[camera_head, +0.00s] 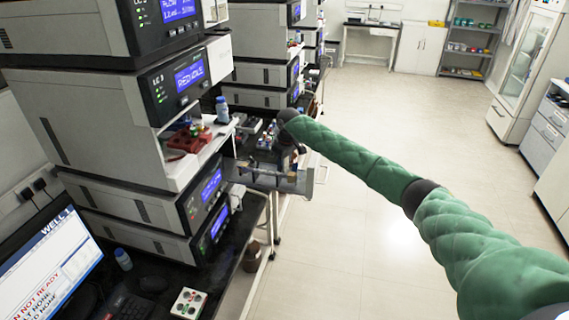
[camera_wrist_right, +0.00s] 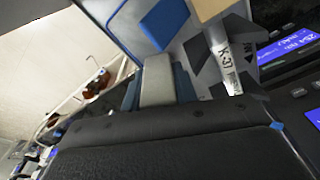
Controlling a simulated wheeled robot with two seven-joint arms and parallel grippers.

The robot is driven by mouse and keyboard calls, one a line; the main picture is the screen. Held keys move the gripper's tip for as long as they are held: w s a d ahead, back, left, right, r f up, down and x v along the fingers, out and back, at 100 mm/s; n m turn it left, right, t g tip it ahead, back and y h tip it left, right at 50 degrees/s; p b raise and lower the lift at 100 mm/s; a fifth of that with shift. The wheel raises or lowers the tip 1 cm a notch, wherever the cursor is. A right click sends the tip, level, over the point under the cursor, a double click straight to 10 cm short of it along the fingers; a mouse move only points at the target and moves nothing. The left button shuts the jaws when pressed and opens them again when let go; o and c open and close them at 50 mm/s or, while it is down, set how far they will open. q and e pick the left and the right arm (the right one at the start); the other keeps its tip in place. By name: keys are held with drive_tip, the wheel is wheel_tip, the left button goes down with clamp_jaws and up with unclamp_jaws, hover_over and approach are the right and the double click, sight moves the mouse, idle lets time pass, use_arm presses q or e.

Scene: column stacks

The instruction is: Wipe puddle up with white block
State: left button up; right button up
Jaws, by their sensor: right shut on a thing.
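My right arm, in a green sleeve, reaches in from the right in the head view, its right gripper (camera_head: 272,175) beside the instrument stacks at a tray (camera_head: 312,181) that juts out from the bench. In the right wrist view the right gripper (camera_wrist_right: 158,88) is shut on a pale block, the white block (camera_wrist_right: 157,80), between its blue-tipped fingers. The block's far end is near a grey panel (camera_wrist_right: 200,25) with a blue patch (camera_wrist_right: 165,22). The block is too small to make out in the head view. I cannot make out a puddle. My left gripper is not in view.
A white cylinder with black lettering (camera_wrist_right: 222,55) is close to the gripper's right in the wrist view. Instrument stacks (camera_head: 100,150) line the left. A blue-capped bottle (camera_head: 222,110) and red rack (camera_head: 186,142) are near. The floor (camera_head: 350,240) is clear.

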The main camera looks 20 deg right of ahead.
drive_tip(key=shift+w+a, duration=0.55)
drive_tip(key=shift+a, duration=0.25)
drive_tip(key=shift+w+a, duration=0.5)
drive_tip(key=shift+a, duration=0.3)
drive_tip(key=shift+s+d+p, duration=0.5)
drive_tip(key=shift+d+p, duration=0.2)
drive_tip(key=shift+d, duration=0.05)
drive_tip(key=shift+s+d+f+p, duration=0.1)
drive_tip(key=shift+s+d+p, duration=0.6)
drive_tip(key=shift+d, duration=0.4)
drive_tip(key=shift+w+a+r, duration=0.1)
drive_tip(key=shift+w+a, duration=0.5)
drive_tip(key=shift+a, duration=0.35)
drive_tip(key=shift+w+a+r, duration=0.1)
drive_tip(key=shift+w+a, duration=0.5)
drive_tip(key=shift+a, duration=0.3)
drive_tip(key=shift+s+d+p, duration=0.5)
drive_tip(key=shift+d+p, duration=0.05)
drive_tip(key=shift+d, duration=0.25)
drive_tip(key=shift+s+d+f+p, duration=0.2)
drive_tip(key=shift+s+d+p, duration=0.4)
drive_tip(key=shift+s+d, duration=0.35)
drive_tip(key=shift+w+a+r, duration=0.15)
drive_tip(key=shift+w+a, duration=1.35)
drive_tip(key=shift+a, duration=0.25)
drive_tip(key=shift+r, duration=0.15)
